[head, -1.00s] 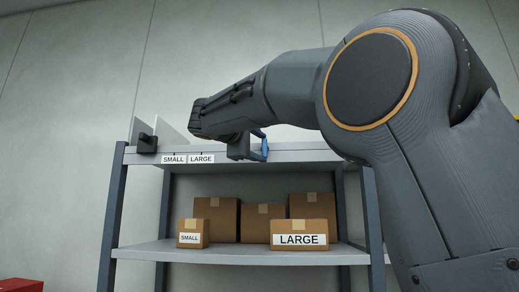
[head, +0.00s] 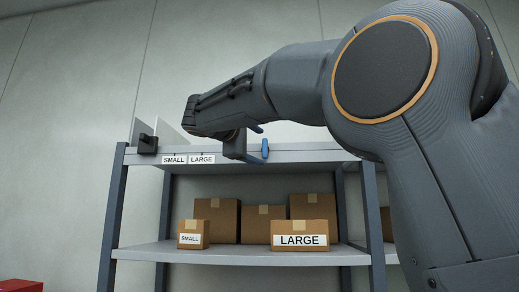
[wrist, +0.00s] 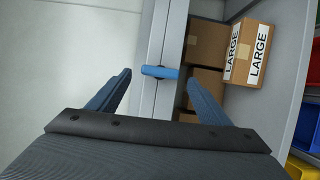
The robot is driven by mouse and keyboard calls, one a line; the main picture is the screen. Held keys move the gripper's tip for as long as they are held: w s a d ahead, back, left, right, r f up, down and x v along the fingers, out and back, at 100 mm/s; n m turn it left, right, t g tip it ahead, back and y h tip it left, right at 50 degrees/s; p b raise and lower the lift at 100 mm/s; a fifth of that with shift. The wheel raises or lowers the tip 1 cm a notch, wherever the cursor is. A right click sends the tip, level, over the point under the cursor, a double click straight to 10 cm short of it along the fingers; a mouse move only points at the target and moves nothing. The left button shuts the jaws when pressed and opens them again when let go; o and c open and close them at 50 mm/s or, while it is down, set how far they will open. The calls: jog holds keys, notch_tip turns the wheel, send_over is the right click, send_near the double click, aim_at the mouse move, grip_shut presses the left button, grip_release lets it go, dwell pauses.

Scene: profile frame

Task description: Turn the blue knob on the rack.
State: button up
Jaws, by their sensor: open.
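The blue knob (head: 265,150) is a short bar on the front edge of the rack's upper shelf (head: 300,156). It stands upright in the head view. In the wrist view the knob (wrist: 160,72) lies crosswise on the grey rail, just beyond the fingertips and between their lines. My gripper (wrist: 158,84) is open, with one blue finger on each side and nothing between them. In the head view my gripper (head: 257,145) is just left of the knob, and part of its fingers is hidden by the wrist. I see no contact with the knob.
A black block (head: 148,145) sits at the upper shelf's left end, near SMALL and LARGE labels. The lower shelf holds several cartons, including a LARGE box (head: 300,236) and a SMALL box (head: 193,234). Coloured bins (wrist: 305,122) show at the wrist view's right.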

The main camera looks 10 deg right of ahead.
jog(key=b+v, duration=0.1)
jog(key=v, duration=0.5)
jog(key=shift+d, duration=0.1)
dwell(0.3)
jog(key=w+d+f+g+y, duration=0.1)
jog(key=d+f+g+y, duration=0.1)
jog(key=f, duration=1.3)
jog(key=w+d+f+g+y, duration=0.1)
jog(key=d+f+g+y, duration=0.15)
jog(key=f, duration=1.15)
jog(key=s+d+f+m+g+y, duration=0.15)
jog(key=s+f, duration=0.25)
jog(key=f, duration=0.7)
jog(key=s+d+f+m+g+y, duration=0.1)
jog(key=s+f+g, duration=0.3)
jog(key=f, duration=0.6)
jog(key=s+f+m+g+y, duration=0.3)
jog(key=s+f+m, duration=0.4)
jog(key=s+f, duration=1.4)
jog(key=shift+s+a+m+g+y, duration=0.2)
jog(key=shift+s+m+g+y, duration=0.15)
jog(key=shift+s+y, duration=0.65)
